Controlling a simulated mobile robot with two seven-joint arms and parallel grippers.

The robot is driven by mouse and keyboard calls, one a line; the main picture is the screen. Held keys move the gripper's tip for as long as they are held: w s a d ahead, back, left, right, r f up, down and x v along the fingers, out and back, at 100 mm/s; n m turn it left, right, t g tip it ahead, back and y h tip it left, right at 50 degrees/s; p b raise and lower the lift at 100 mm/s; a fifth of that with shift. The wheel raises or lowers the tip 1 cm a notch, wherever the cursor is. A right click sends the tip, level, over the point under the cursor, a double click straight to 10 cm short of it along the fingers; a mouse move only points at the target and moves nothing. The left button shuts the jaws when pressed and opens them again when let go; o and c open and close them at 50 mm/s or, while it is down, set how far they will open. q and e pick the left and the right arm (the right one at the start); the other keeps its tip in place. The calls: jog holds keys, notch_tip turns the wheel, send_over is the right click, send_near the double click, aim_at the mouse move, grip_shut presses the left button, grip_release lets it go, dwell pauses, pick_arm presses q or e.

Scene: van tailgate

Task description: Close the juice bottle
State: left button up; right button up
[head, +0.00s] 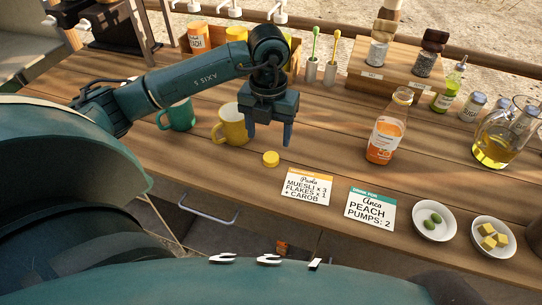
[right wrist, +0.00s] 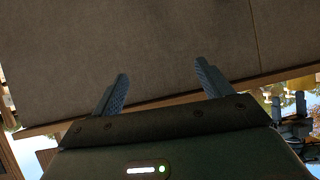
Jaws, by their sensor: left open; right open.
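The juice bottle (head: 387,128) stands upright on the wooden counter, right of centre in the head view. It holds orange juice and its mouth at the top looks uncapped. A round yellow cap (head: 271,159) lies on the counter near the front edge. My left gripper (head: 269,137) points down just above and behind the cap, apart from it. It is open with nothing between its fingers. My right gripper (right wrist: 160,90) shows in the right wrist view, open and empty, in front of a plain brown-grey surface. It does not show in the head view.
A yellow mug (head: 230,128) and a green mug (head: 179,115) stand left of my left gripper. Two cards (head: 307,186) (head: 370,209) and two small bowls (head: 434,221) (head: 493,237) lie along the front. A glass jug (head: 498,140) stands at right. Counter between cap and bottle is clear.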

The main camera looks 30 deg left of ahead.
aim_at(271, 157)
pick_arm(q)
jog(key=shift+f, duration=1)
jog(key=shift+w+d+f+p, duration=0.15)
jog(key=shift+f+p, duration=0.1)
jog(key=shift+f, duration=1.05)
jog(key=shift+w+f+p, duration=0.15)
jog(key=shift+f+p, duration=0.05)
jog(key=shift+f, duration=1.1)
jog(key=shift+c, duration=0.2)
jog(key=c, duration=1)
notch_tip(271, 157, up, 10)
jog(key=shift+b, duration=0.35)
